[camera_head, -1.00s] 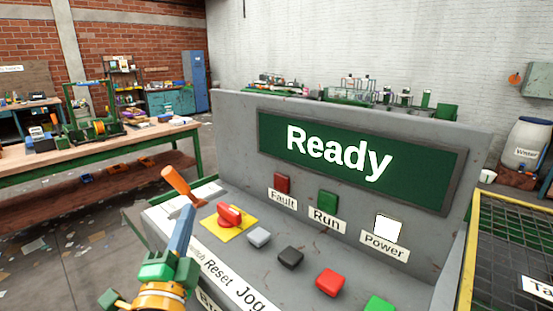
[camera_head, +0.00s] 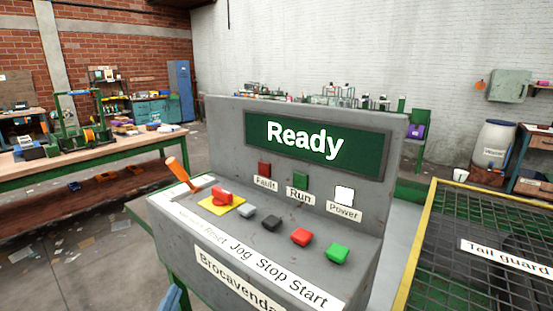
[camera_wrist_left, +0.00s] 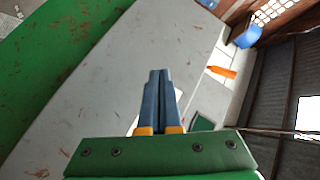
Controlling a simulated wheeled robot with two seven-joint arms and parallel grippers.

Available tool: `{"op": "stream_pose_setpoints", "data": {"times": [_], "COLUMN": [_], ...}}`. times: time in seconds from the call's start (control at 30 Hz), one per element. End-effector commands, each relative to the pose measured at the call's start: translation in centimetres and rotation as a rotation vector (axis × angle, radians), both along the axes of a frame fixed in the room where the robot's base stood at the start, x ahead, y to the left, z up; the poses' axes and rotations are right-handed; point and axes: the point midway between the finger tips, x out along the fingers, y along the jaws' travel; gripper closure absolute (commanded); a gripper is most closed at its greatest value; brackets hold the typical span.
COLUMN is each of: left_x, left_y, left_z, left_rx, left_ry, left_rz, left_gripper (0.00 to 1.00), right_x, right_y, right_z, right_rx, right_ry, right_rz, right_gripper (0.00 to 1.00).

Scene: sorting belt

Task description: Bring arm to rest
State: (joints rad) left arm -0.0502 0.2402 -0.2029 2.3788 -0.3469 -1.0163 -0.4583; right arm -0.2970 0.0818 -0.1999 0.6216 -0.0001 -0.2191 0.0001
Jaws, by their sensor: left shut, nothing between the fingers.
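My left gripper (camera_wrist_left: 160,75) is shut and empty, its two blue fingers together in the left wrist view. In the head view only a blue tip of it (camera_head: 170,301) shows at the bottom edge, in front of the console's left end; the rest of the arm is out of frame. The grey control console (camera_head: 385,160) stands in the middle, its screen (camera_head: 348,148) reading "Ready". The orange-handled lever (camera_head: 177,172) leans at the console's left end, and its orange handle also shows in the left wrist view (camera_wrist_left: 222,72). My right gripper is in neither view.
A red switch on a yellow plate (camera_head: 222,197) and grey, black, red and green (camera_head: 338,253) buttons line the console. A yellow-framed mesh guard (camera_head: 480,212) stands at the right. A long workbench (camera_head: 80,160) is at the left, with open floor in front of it.

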Motion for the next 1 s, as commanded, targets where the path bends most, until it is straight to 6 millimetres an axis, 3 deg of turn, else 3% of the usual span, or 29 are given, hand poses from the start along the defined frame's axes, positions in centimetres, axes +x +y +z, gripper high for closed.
{"op": "stream_pose_setpoints", "data": {"times": [0.27, 0.4, 0.6, 0.83, 1.0], "left_x": [-7.0, -12.7, -22.0, -21.5, -24.1], "left_y": [-0.5, -1.3, -2.9, -3.1, -2.8], "left_z": [-11.4, -16.3, -20.9, -29.9, -37.7], "left_rx": [-0.334, -0.498, -0.688, -0.668, -0.648], "left_ry": [0.418, 0.655, 0.982, 1.032, 1.082], "left_rz": [0.126, 0.234, 0.422, 0.436, 0.448], "left_gripper": [1.0, 1.0, 1.0, 1.0, 1.0], "right_x": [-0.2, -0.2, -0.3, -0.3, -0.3], "right_y": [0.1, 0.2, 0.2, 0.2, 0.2], "right_z": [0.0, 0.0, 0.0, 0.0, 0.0], "right_rx": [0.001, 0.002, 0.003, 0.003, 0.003], "right_ry": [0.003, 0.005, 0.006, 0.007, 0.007], "right_rz": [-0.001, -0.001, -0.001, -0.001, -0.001], "right_gripper": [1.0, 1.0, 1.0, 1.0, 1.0]}}
